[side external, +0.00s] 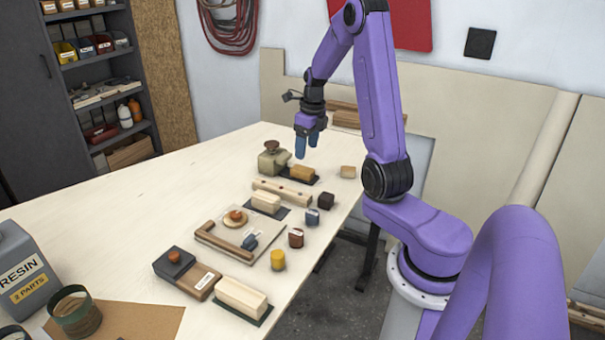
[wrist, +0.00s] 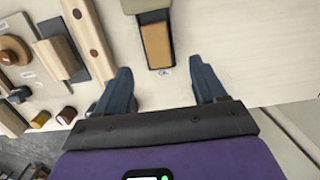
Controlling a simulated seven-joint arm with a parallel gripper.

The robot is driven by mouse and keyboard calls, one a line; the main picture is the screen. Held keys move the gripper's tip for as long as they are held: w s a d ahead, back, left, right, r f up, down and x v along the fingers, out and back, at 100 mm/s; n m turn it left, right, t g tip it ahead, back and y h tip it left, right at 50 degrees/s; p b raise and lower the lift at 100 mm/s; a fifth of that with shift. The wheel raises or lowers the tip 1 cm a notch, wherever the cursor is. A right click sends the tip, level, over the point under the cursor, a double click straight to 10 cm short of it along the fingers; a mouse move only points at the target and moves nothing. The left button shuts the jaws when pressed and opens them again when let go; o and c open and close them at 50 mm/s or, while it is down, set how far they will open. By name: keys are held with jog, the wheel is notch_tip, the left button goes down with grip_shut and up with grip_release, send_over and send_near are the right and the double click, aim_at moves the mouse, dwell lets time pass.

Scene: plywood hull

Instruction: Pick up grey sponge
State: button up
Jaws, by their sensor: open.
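My gripper (side external: 306,146) is open and empty, held above the far end of the workbench. In the wrist view my gripper (wrist: 160,70) has its two blue fingers spread wide. An orange-brown block (side external: 303,172) lies on a dark pad below the fingers; in the wrist view this block (wrist: 156,45) is ahead of the gap between them. No object is plainly a grey sponge. A small blue-grey piece (side external: 312,216) stands near the bench edge, apart from the gripper, but I cannot tell whether it is a sponge.
A wooden bar with holes (side external: 281,192), a cream block (side external: 266,201) and a dark brown cube (side external: 326,200) sit nearby. A yellow cylinder (side external: 278,259) stands nearer the camera. A resin can (side external: 27,268) is at the left. The bench's left middle is clear.

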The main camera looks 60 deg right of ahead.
aim_at(303, 169)
jog(key=shift+w+a+f, duration=0.1)
jog(key=shift+w+f, duration=0.1)
jog(key=shift+f, duration=1)
jog(key=shift+w+a+f, duration=0.1)
jog(key=shift+w+f, duration=0.05)
jog(key=shift+f, duration=1.1)
jog(key=shift+w+f, duration=0.2)
jog(key=shift+f, duration=1)
jog(key=c, duration=1.1)
